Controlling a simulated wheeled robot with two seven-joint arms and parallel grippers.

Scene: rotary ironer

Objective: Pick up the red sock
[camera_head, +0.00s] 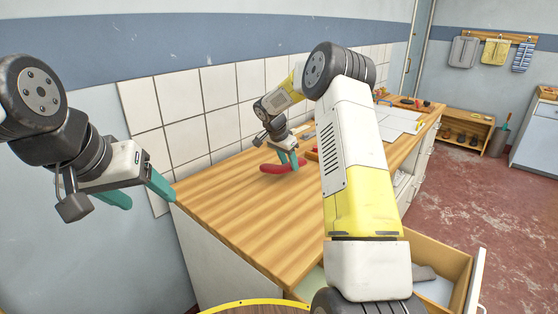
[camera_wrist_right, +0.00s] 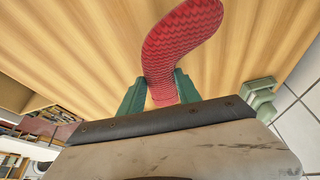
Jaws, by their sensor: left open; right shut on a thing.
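The red sock (camera_head: 278,168) shows in the head view at the wooden counter (camera_head: 240,205), just below my right gripper (camera_head: 291,160). In the right wrist view the sock (camera_wrist_right: 180,42) stands out between the two green fingers of my right gripper (camera_wrist_right: 160,92), which is shut on one end of it. The sock has a knitted texture and a bend. I cannot tell whether it still touches the counter. My left gripper (camera_head: 137,192) is open and empty at the left, in front of the wall and beyond the counter's left edge.
An open drawer (camera_head: 435,262) with cloth inside juts out at the lower right. White sheets (camera_head: 398,122) lie farther along the counter, with small items behind. A tiled wall (camera_head: 180,95) runs along the counter's back. The counter's near left part is clear.

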